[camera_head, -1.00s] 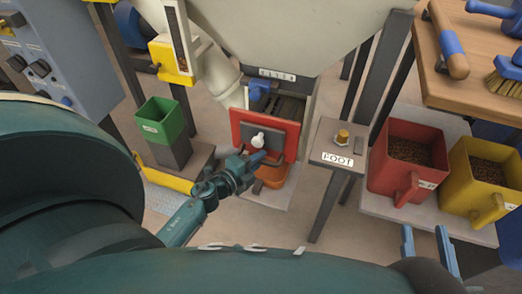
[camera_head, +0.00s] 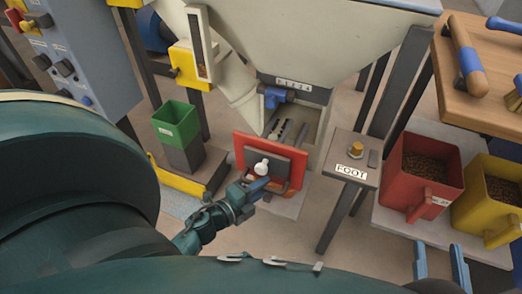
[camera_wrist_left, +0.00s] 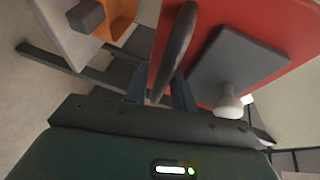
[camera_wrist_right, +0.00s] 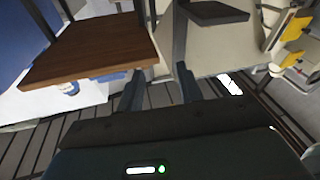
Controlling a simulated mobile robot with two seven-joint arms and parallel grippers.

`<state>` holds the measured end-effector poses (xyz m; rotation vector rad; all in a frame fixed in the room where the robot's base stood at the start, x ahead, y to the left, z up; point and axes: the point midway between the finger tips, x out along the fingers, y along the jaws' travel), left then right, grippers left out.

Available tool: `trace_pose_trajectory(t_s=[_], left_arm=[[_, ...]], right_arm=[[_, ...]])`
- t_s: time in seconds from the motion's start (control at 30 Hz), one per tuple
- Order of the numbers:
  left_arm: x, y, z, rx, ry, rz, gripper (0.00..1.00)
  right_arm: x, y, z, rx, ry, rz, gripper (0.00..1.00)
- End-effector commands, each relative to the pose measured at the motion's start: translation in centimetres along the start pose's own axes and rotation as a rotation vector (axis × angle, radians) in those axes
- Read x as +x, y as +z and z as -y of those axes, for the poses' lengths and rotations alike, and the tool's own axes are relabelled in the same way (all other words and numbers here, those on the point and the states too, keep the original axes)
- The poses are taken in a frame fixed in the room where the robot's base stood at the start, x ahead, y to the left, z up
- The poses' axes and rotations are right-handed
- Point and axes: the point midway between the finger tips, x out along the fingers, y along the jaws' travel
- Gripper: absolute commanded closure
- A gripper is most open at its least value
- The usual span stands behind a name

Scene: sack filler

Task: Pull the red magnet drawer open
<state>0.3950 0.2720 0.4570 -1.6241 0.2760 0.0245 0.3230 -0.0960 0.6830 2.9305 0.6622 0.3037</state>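The red magnet drawer (camera_head: 243,148) stands out from the machine under the hopper, with dark bars showing in the gap behind its red front. The front carries a grey plate, a white knob (camera_head: 261,166) and a dark handle (camera_wrist_left: 176,45). My left gripper (camera_head: 252,189) is at the lower part of the front. In the left wrist view its fingers (camera_wrist_left: 160,92) lie on either side of the handle and appear shut on it. My right gripper (camera_head: 440,262) is open and empty at the lower right, away from the drawer.
A grey FOOT pedestal (camera_head: 352,160) stands right of the drawer. A green bin (camera_head: 176,124) is to the left. Red (camera_head: 418,180) and yellow (camera_head: 490,195) bins sit on a shelf at right, beside a wooden table (camera_head: 480,95).

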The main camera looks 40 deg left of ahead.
Motion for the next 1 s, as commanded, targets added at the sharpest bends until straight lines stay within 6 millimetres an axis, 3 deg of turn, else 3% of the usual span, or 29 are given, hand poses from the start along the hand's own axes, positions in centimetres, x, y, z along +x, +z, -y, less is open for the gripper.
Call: trace_pose_trajectory(t_s=[0.13, 0.47, 1.0], left_arm=[[0.1, 0.1, 0.1, 0.001, -0.002, 0.001, 0.64], [-0.7, 0.1, 0.1, 0.0, -0.001, 0.003, 0.64], [-11.3, 0.0, 0.2, 0.0, 0.0, 0.004, 0.64]], right_arm=[[0.0, 0.0, 0.0, 0.001, 0.0, 0.001, 0.64], [0.0, -0.2, 0.0, 0.0, -0.001, 0.001, 0.64], [-0.4, -0.2, 0.0, -0.044, 0.0, 0.03, 0.64]])
